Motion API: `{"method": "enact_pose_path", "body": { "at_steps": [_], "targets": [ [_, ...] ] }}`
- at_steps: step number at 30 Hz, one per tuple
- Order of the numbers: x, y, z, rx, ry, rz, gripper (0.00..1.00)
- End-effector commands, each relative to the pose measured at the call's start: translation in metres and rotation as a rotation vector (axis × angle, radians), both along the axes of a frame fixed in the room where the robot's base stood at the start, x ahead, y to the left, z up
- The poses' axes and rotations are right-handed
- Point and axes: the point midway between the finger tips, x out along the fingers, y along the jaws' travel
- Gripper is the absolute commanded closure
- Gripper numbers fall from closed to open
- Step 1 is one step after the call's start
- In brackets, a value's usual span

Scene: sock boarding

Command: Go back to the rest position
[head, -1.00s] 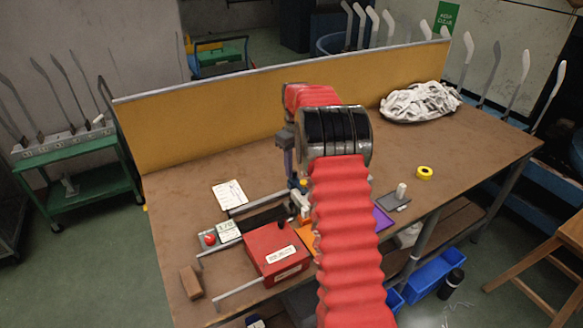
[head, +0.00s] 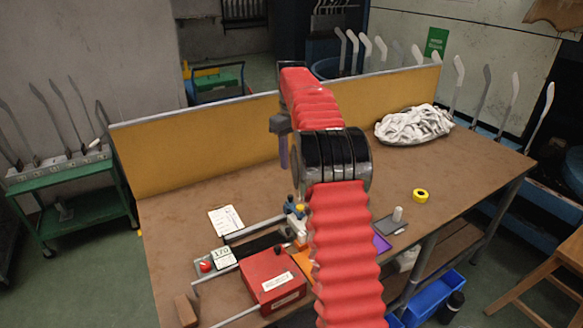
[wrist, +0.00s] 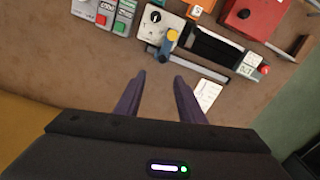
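My gripper (head: 284,158) hangs in the air above the workbench (head: 170,225), in front of the yellow back panel (head: 200,140) in the head view. In the wrist view my gripper (wrist: 159,80) shows two dark purple fingers spread apart with nothing between them. The brown bench top lies below them, and the fingertips touch nothing. My red sleeved arm hides part of the bench's middle in the head view.
A red box machine (head: 273,277) with rails stands at the bench front, and it also shows in the wrist view (wrist: 250,15). A white paper (head: 226,220), a pile of white socks (head: 413,124) and a yellow tape roll (head: 420,195) lie on the bench. The bench's back left is clear.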

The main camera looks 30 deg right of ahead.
Motion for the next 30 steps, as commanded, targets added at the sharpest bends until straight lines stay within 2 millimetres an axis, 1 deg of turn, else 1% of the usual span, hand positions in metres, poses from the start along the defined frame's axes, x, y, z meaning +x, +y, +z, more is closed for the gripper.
{"method": "enact_pose_path", "body": {
  "at_steps": [4,20,25,26,30],
  "targets": [
    [0.000,0.000,0.004,0.000,0.001,0.000,0.65],
    [0.000,0.000,0.004,0.000,0.000,-0.007,0.65],
    [0.007,-0.003,0.003,-0.011,-0.027,-0.062,0.65],
    [0.008,-0.004,0.000,-0.012,-0.031,-0.077,0.65],
    [0.003,-0.003,-0.028,-0.004,-0.014,-0.139,0.65]
  ]
}}
